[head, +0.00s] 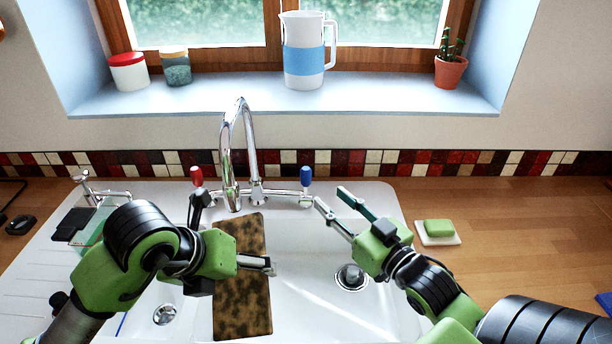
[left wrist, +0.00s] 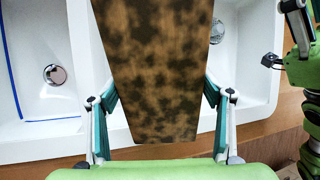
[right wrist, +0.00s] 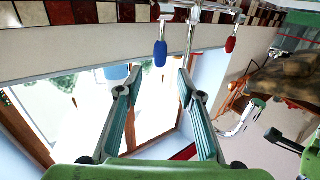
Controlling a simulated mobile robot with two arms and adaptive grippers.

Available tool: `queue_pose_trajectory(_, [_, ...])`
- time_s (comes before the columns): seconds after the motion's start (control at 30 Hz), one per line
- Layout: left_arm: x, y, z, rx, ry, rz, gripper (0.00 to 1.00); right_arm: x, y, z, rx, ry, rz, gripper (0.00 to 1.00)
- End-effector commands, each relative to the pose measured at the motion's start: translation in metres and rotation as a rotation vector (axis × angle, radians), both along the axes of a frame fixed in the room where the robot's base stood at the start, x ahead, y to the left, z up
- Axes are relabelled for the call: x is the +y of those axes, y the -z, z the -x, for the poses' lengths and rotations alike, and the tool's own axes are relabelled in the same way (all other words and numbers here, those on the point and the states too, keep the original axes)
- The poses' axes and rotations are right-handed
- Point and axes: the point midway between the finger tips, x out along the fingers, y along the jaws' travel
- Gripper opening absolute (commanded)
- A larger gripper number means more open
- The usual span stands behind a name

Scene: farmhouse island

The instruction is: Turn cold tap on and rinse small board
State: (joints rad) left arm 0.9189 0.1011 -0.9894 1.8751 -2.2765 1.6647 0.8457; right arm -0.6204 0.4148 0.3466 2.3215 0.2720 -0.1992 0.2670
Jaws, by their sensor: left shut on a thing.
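The small board (head: 241,312), brown with dark mottling, is tilted over the sink divider, its far end under the chrome spout (head: 228,150). My left gripper (head: 235,233) is shut on it; the left wrist view shows the board (left wrist: 155,60) between both fingers. The cold tap (head: 306,175) has a blue handle, right of the spout. My right gripper (head: 333,198) is open and empty just in front and right of it. In the right wrist view the blue handle (right wrist: 160,53) appears between and beyond the fingertips. No water stream is visible.
The red-handled tap (head: 197,175) stands left of the spout. The white sink (head: 325,240) has two basins. Green soap (head: 438,227) lies on a dish at right. A glass container (head: 90,230) stands at left. A jug (head: 304,50) is on the sill.

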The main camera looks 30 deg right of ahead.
Motion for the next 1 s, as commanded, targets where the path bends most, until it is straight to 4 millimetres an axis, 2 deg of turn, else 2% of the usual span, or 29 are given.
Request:
queue_pose_trajectory(0.6, [0.0, -0.001, 0.0, -0.001, 0.0, 0.002, 0.4, -0.001, -0.002, -0.089, -0.003, 0.0, 0.003, 0.35])
queue_pose_trajectory(0.8, [0.0, -0.001, 0.0, -0.001, 0.0, 0.002, 0.4, -0.001, -0.001, -0.107, -0.002, 0.0, 0.003, 0.35])
queue_pose_trajectory(1.0, [0.0, -0.001, 0.0, -0.001, 0.0, 0.002, 0.4, 0.0, -0.001, -0.112, -0.001, -0.001, 0.003, 0.35])
